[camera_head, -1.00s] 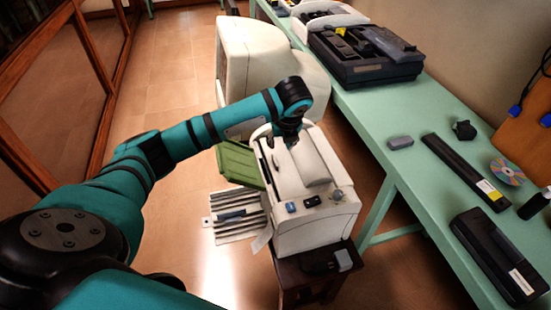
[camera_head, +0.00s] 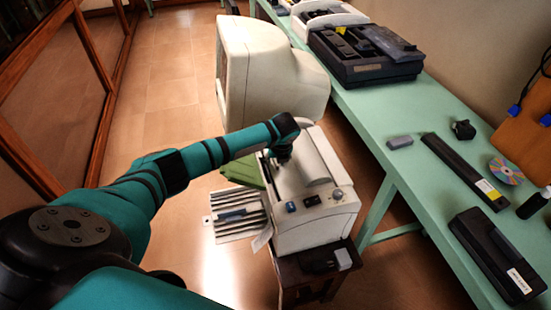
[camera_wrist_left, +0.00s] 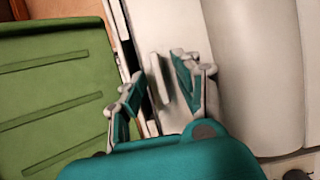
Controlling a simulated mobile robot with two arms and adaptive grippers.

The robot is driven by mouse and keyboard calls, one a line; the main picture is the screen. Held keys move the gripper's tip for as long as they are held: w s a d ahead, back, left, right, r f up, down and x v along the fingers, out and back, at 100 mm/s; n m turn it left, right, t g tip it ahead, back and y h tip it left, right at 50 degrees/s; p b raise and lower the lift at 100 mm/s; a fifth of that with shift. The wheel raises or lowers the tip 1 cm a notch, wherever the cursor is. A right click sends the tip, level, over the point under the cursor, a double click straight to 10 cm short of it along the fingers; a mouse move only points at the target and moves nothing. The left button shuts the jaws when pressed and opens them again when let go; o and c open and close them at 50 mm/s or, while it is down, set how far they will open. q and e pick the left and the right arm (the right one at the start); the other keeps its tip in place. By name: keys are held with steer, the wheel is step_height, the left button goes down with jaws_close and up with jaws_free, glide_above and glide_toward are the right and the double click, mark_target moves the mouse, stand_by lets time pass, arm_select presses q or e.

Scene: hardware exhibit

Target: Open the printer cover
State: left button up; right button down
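The white printer (camera_head: 310,238) stands on a small dark stool, with its curved pale cover (camera_head: 318,158) on top looking closed. In the left wrist view the smooth cover (camera_wrist_left: 245,60) fills the right side. My left gripper (camera_head: 281,158) is low over the printer's left top edge, and its arm hides part of that edge. In the left wrist view my left gripper (camera_wrist_left: 160,88) has its fingers apart, with a thin upright white tab (camera_wrist_left: 159,78) between them. I cannot tell whether they touch it. My right gripper is not in view.
A green ribbed panel (camera_wrist_left: 55,90) lies left of the printer, partly behind my arm in the head view. A large beige monitor (camera_head: 265,75) is behind the printer. A long green table (camera_head: 385,125) with devices runs along the right. Floor is open at left.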

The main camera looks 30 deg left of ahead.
arm_select(q)
jaws_close()
steer(key=shift+r, duration=0.1)
stand_by(0.3)
